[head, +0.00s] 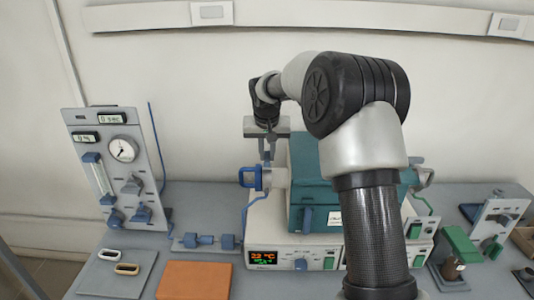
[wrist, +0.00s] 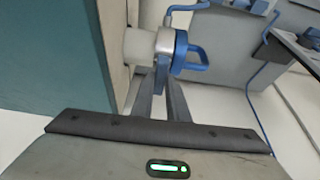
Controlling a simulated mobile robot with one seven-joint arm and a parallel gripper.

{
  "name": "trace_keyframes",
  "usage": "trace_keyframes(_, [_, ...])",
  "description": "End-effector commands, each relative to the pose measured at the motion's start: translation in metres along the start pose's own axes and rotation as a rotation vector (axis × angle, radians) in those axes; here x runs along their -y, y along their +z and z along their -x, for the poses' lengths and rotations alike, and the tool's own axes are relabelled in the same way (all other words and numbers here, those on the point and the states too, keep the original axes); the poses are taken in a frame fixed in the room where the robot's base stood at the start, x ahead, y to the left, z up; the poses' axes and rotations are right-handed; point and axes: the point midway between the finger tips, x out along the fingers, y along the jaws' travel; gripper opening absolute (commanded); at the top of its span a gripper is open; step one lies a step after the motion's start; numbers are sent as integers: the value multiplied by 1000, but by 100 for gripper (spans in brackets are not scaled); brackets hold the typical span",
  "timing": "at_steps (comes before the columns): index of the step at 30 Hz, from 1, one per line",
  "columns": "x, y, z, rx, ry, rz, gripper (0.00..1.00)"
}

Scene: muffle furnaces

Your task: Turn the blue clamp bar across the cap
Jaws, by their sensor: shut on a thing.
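The furnace (head: 315,180) is a teal box on a white base. A pale tube end (head: 280,178) sticks out of its left side, also seen in the wrist view (wrist: 138,46). A silver-grey cap (wrist: 165,42) sits at the tube's end, in line with it. A blue bar with a loop (wrist: 181,52) lies on the cap's outer face; in the head view the blue loop (head: 249,176) points left. My gripper (head: 267,161) reaches down from above. The exact contact is partly hidden.
A gas panel (head: 118,170) with gauge and knobs stands at left. A blue hose (head: 245,215) runs below the cap. An orange mat (head: 195,280) and a grey tray (head: 118,275) lie in front. Green-and-grey fittings (head: 460,243) stand at right. My arm hides part of the furnace.

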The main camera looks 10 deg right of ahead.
Motion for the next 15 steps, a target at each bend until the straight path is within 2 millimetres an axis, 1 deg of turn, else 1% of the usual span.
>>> trace_keyframes(8, [-2,-1,2,1,-43,103,0])
trace_keyframes(15, [-4,-2,2,1,-121,285,0])
